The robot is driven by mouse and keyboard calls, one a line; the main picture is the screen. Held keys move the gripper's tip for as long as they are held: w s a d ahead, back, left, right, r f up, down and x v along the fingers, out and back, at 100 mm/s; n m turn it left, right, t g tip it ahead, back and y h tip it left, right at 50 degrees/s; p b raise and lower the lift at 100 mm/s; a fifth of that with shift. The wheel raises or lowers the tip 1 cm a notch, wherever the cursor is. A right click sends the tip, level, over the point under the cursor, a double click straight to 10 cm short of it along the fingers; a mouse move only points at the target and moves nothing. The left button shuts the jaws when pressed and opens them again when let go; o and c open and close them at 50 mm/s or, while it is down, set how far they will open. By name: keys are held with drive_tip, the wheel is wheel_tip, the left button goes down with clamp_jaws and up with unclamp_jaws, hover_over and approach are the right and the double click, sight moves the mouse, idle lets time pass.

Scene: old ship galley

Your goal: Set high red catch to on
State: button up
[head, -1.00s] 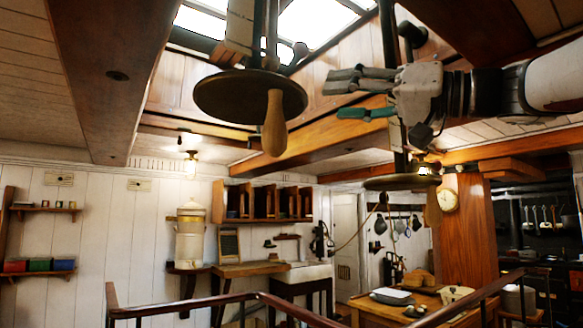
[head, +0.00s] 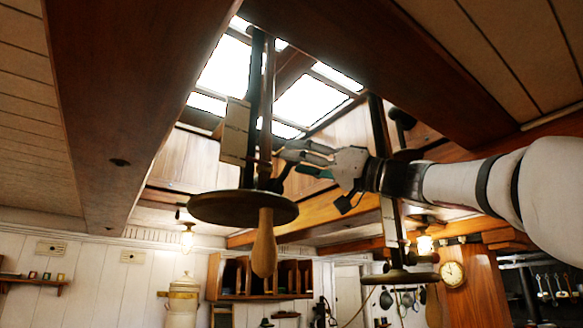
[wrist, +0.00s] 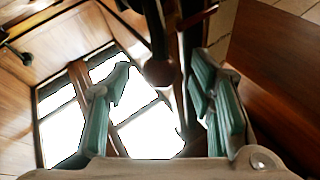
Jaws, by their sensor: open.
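My gripper (head: 305,158) is raised beside the upright rods of the nearer hanging fixture, above its dark round disc (head: 243,207). The fingers are open; in the wrist view my gripper (wrist: 165,95) shows green pads spread apart. A dark reddish-brown round knob (wrist: 160,71) appears in the gap between the fingers, farther out than the tips, on a dark rod. Whether it is the red catch, I cannot tell. A dark red bar (wrist: 197,16) shows at the top of the wrist view. No catch setting is readable.
A wooden handle (head: 264,245) hangs below the nearer disc. A second hanging disc (head: 400,278) is farther right. A heavy ceiling beam (head: 90,110) runs at left, another (head: 400,60) overhead. The bright skylight (head: 310,103) is behind the rods.

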drive_tip(key=shift+x, duration=1.2)
drive_tip(key=shift+c, duration=0.5)
clamp_jaws()
